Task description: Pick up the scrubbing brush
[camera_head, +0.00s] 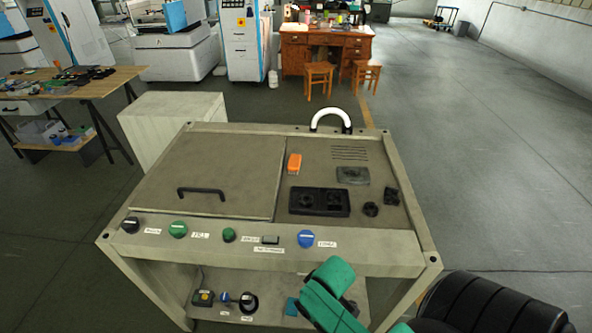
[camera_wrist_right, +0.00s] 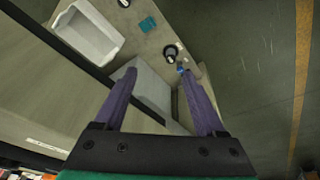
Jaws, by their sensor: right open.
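I cannot tell for sure which thing is the scrubbing brush. A teal piece (camera_head: 291,306) lies on the lower shelf, partly beside my green right arm; a teal piece (camera_wrist_right: 147,25) also shows in the right wrist view. My right gripper (camera_wrist_right: 159,74) is open, with nothing between its purple fingers, and points at the shelf things from some distance. My left gripper is not in view.
The bench has a black-handled lid (camera_head: 200,191), a white arched handle (camera_head: 331,117) and front knobs. On the shelf are a yellow-black box (camera_head: 203,298) and a black round item (camera_head: 248,303). A white bin (camera_wrist_right: 88,32) shows in the wrist view.

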